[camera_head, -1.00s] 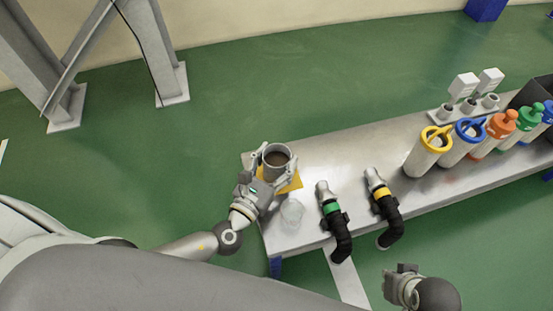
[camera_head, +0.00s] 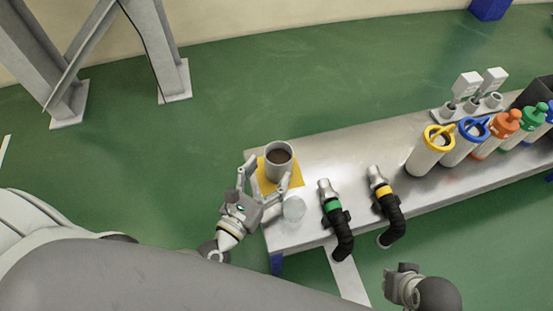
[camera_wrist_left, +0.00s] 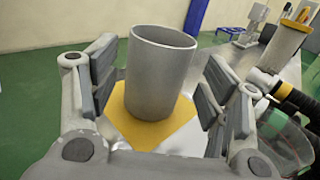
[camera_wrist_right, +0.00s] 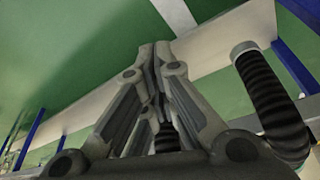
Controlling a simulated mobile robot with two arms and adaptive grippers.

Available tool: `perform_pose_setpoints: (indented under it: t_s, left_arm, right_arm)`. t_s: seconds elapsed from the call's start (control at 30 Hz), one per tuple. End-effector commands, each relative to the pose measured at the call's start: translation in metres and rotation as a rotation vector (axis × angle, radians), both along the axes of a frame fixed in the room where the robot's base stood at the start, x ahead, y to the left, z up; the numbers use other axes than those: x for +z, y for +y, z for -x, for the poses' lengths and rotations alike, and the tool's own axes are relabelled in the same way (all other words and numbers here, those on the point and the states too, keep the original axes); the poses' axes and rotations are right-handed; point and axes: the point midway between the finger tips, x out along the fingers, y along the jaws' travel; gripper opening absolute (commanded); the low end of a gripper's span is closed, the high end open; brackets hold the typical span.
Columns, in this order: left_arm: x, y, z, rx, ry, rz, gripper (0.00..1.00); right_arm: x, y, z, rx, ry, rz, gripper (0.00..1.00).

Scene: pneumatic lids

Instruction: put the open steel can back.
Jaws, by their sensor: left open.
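The open steel can (camera_head: 279,163) stands upright on a yellow mat (camera_head: 294,179) at the left end of the steel bench. Dark contents show inside it in the head view. My left gripper (camera_head: 262,182) is open just in front of the can, with its fingers apart and clear of it. In the left wrist view the can (camera_wrist_left: 160,75) stands between and beyond the open fingers (camera_wrist_left: 160,90), on the yellow mat (camera_wrist_left: 145,133). My right gripper (camera_head: 405,270) is off the bench's front edge; in the right wrist view its fingers (camera_wrist_right: 160,50) are together with nothing between them.
A clear round lid or dish (camera_head: 293,208) lies close to my left gripper. Green-banded (camera_head: 334,215) and yellow-banded (camera_head: 383,200) hose tools lie to the right. Several canisters, including a yellow-lidded one (camera_head: 424,158), and a grey fixture (camera_head: 468,104) stand farther right.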

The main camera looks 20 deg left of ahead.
Motion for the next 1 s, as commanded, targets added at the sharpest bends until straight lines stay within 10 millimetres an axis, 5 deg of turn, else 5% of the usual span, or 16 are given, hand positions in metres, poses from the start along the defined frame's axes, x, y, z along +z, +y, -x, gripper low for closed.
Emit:
perform_pose_setpoints:
  t_s: [0.3, 0.63, 0.83, 1.0]
  left_arm:
    - [0.0, 0.01, 0.055, -0.001, 0.002, 0.002, 0.71]
    - [0.003, 0.022, 0.055, 0.065, 0.022, 0.092, 0.71]
    - [0.0, 0.078, 0.032, 0.407, 0.127, 0.578, 0.71]
    - [-0.026, 0.123, 0.038, 0.776, 0.209, 1.113, 0.71]
  right_arm:
    - [0.013, 0.001, -0.002, 0.001, -0.02, -0.003, 0.0]
    - [0.012, 0.0, 0.0, 0.0, -0.016, -0.003, 0.0]
    - [0.011, 0.0, 0.0, 0.0, -0.015, -0.003, 0.0]
    - [0.011, 0.0, 0.0, -0.001, -0.013, -0.002, 0.0]
